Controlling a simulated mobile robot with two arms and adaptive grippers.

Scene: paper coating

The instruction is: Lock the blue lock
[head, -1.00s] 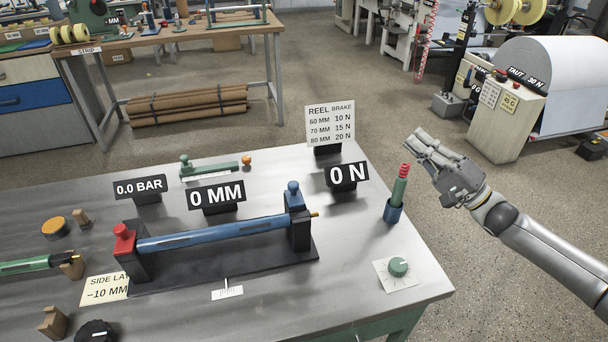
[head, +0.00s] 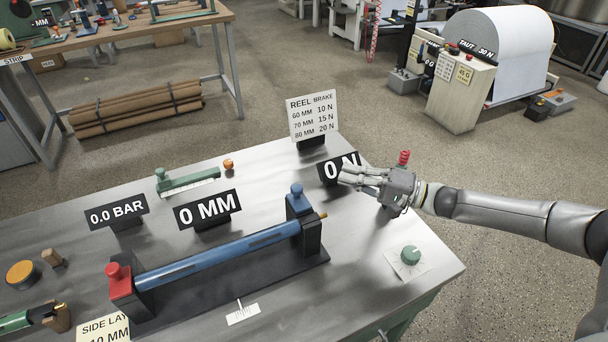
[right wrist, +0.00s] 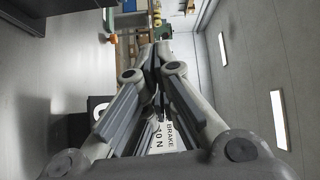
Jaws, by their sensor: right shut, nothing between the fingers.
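The blue lock (head: 297,200) is a blue knob on a dark end block, at the right end of a blue roller (head: 220,252) on the metal table. A red knob (head: 117,280) tops the block at the left end. My right gripper (head: 345,175) is shut and empty. In the head view it is to the right of and beyond the blue lock, apart from it, in front of part of the "0 N" sign (head: 329,172). The right wrist view shows its closed fingers (right wrist: 152,60); the blue lock does not show there. My left gripper is not in view.
A "0 MM" sign (head: 208,210), a "0.0 BAR" sign (head: 117,212) and a reel brake card (head: 313,117) stand behind the roller. A green dial (head: 411,255) is near the table's right edge. A red-topped holder (head: 403,157) is partly hidden behind my gripper.

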